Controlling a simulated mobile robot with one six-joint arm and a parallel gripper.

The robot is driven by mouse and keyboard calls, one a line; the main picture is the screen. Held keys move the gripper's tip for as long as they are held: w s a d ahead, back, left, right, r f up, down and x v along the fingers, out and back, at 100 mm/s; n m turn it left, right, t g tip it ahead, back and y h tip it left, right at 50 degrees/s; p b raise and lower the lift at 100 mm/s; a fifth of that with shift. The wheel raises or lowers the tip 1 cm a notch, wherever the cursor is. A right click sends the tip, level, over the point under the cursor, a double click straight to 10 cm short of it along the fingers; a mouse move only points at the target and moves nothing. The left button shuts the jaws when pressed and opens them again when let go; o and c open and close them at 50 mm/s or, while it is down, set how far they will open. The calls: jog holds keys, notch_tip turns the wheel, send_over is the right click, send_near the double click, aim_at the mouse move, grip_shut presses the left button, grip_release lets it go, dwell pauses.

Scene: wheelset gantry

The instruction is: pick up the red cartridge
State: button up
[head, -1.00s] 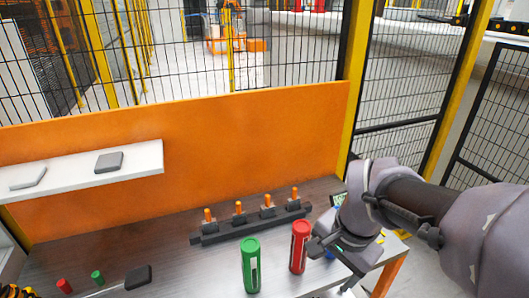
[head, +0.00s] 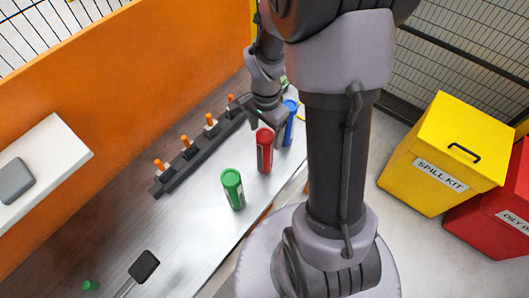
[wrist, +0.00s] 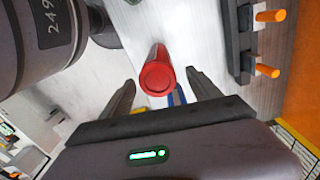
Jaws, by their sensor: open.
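The red cartridge (head: 265,150) stands upright on the metal bench between a green cartridge (head: 232,189) and a blue one (head: 290,122). In the wrist view the red cartridge (wrist: 157,76) is seen from above its round end, ahead of and between my two open fingers. My gripper (wrist: 155,97) is open and empty, with a finger on each side of the cartridge's line. In the head view my gripper (head: 277,128) is close beside the red cartridge's top. I cannot tell whether a finger touches it.
A dark rack (head: 198,150) with several orange-topped pegs lies behind the cartridges along the orange panel (head: 130,90). A white shelf (head: 70,160) is at left. A yellow spill kit bin (head: 440,150) and a red bin (head: 497,215) stand on the floor at right.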

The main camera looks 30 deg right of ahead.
aim_at(265, 153)
jog(key=f, duration=0.3)
jog(key=f+b, duration=0.1)
jog(key=f, duration=0.1)
jog(key=shift+s+a+f, duration=0.1)
jog(key=shift+a+f, duration=0.1)
jog(key=shift+f, duration=0.2)
jog(key=shift+r, duration=0.1)
jog(key=shift+c, duration=0.4)
grip_shut()
jog(key=shift+r, duration=0.15)
